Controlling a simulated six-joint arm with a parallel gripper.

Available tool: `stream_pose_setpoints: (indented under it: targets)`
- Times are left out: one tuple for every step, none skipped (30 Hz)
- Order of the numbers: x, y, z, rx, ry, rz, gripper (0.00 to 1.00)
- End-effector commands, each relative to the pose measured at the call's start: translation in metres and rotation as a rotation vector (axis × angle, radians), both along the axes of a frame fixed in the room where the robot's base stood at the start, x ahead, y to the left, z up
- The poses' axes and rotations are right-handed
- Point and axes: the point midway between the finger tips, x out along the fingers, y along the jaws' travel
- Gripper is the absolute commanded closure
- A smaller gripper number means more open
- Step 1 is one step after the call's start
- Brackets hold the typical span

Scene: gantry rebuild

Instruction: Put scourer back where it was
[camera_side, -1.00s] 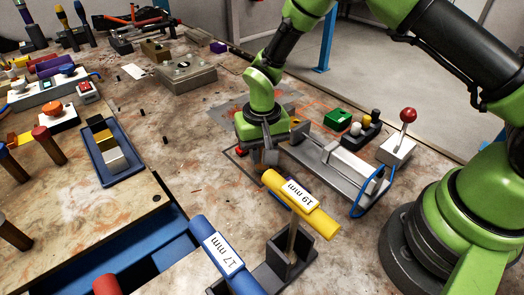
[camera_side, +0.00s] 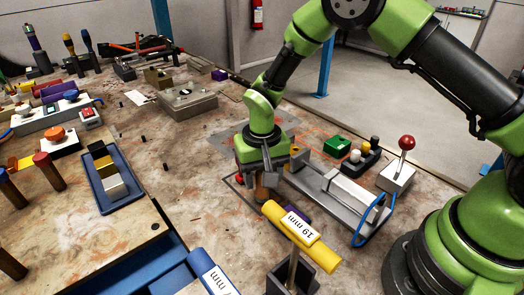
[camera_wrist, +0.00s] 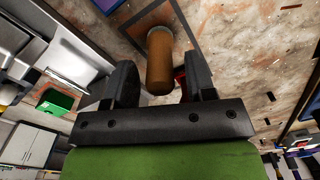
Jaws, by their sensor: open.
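I cannot tell for sure which thing is the scourer. My gripper (camera_side: 264,168) points down over the bench, right of its middle in the side view. In the wrist view my gripper (camera_wrist: 160,80) is open, its dark fingers apart. An orange-brown cylinder (camera_wrist: 160,58) shows between and beyond the fingers; neither visibly touches it. It also shows below the gripper in the side view (camera_side: 262,192). A dark outline (camera_wrist: 138,25) is on the bench around it. A green block (camera_side: 336,145) lies behind the metal rail; it also shows in the wrist view (camera_wrist: 57,101).
A metal rail fixture (camera_side: 340,193) with a blue hose stands right of my gripper. A yellow handle marked 19 mm (camera_side: 300,236) stands in front. A red-knobbed lever (camera_side: 406,143) is at the right. A blue tray (camera_side: 122,203) holds blocks at left. Bare bench lies between.

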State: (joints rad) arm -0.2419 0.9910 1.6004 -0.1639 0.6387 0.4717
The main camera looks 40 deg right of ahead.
Motion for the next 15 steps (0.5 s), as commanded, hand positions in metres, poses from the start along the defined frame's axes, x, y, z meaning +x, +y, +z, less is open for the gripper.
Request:
stream_pose_setpoints:
  targets:
    - [0.001, 0.0, 0.012, 0.002, -0.006, 0.0, 0.5]
    - [0.001, 0.0, 0.019, 0.002, -0.006, 0.0, 0.5]
    - [0.001, 0.0, 0.028, 0.001, -0.007, 0.0, 0.5]
    - [0.001, 0.0, 0.035, 0.001, -0.007, 0.0, 0.5]
    - [0.001, 0.0, 0.042, 0.001, -0.007, 0.0, 0.5]
    - [0.001, 0.0, 0.051, 0.002, -0.007, 0.0, 0.5]
    - [0.001, 0.0, 0.058, 0.002, -0.006, 0.0, 0.5]
    - [0.001, 0.0, 0.064, 0.001, -0.007, 0.0, 0.5]
    - [0.001, 0.0, 0.072, 0.001, -0.007, 0.0, 0.5]
    - [0.001, 0.0, 0.077, 0.002, -0.006, 0.0, 0.5]
    - [0.001, 0.0, 0.082, 0.002, -0.005, 0.0, 0.5]
    - [0.001, 0.0, 0.087, 0.001, -0.005, 0.0, 0.5]
    - [0.0, 0.0, 0.091, 0.0, -0.004, 0.001, 0.5]
    - [0.0, 0.0, 0.094, 0.001, -0.004, 0.0, 0.5]
    - [0.0, 0.0, 0.098, 0.001, -0.004, 0.0, 0.5]
